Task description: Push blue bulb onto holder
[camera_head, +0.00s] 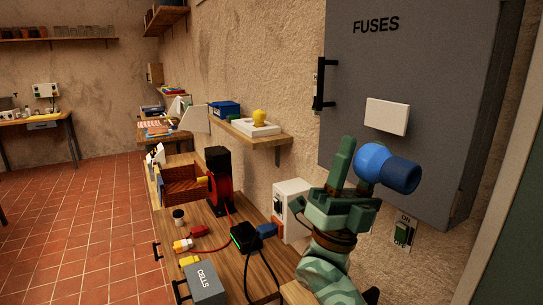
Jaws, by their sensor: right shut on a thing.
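The blue bulb (401,173) has a round light-blue end and a darker blue cylindrical end pointing right. My right gripper (357,172), green, is shut on the blue bulb at its round end. It holds the bulb up in the air in front of the grey fuse cabinet (455,75). A yellow bulb (259,117) stands on a white base (246,128) on the wall shelf, left of and behind my right gripper. I cannot tell for certain whether this base is the holder. My left gripper is not in view.
A wooden bench (205,238) below bears a red and black device (218,185), a black box (243,237) with cables and a grey CELLS box (206,284). A white box (290,188) stands by the wall. The tiled floor (75,225) at left is clear.

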